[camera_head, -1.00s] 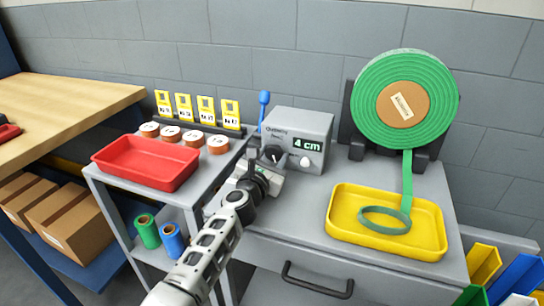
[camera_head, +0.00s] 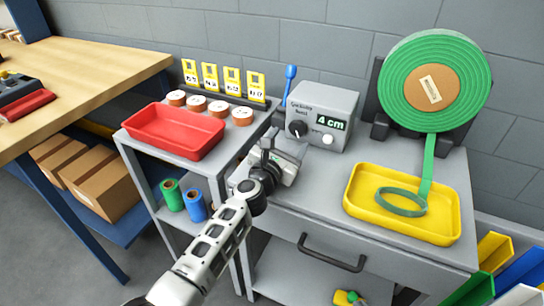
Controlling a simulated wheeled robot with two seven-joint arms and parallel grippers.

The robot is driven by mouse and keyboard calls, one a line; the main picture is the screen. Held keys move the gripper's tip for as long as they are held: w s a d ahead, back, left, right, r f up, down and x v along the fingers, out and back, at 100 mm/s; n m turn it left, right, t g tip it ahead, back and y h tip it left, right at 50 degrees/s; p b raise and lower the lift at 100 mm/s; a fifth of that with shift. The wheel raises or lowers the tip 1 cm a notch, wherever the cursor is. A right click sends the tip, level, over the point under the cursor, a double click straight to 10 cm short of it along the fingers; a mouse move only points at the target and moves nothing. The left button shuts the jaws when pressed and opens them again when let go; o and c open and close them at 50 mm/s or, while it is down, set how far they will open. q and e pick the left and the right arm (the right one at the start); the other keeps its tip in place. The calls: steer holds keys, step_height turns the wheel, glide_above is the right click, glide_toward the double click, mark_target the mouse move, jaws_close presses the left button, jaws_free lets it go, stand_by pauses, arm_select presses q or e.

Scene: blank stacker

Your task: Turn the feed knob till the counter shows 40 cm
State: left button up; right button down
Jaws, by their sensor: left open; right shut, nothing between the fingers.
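The grey feeder box (camera_head: 345,103) stands on the grey cabinet, its counter (camera_head: 331,123) showing 4 cm. The dark feed knob (camera_head: 298,129) is on its front, left of the counter, with a white button (camera_head: 327,139) at the lower right. My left gripper (camera_head: 280,152) is in front of the box, below and left of the knob, apart from it in the picture. It is open and nothing shows in it. Its far finger is partly hidden. The green tape roll (camera_head: 450,60) hangs on a black stand, its strip running down into the yellow tray (camera_head: 455,230). My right gripper is not seen.
A red tray (camera_head: 176,131), several small tape rolls (camera_head: 219,107) and yellow cards (camera_head: 232,80) are on the side shelf at left. A blue-tipped stick (camera_head: 290,75) stands behind the box. A wooden bench (camera_head: 90,55) is at far left. The cabinet top before the yellow tray is clear.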

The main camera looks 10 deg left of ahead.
arm_select(q)
steer(key=p+v, duration=0.2)
steer(key=v, duration=0.9)
steer(key=shift+s, duration=0.1)
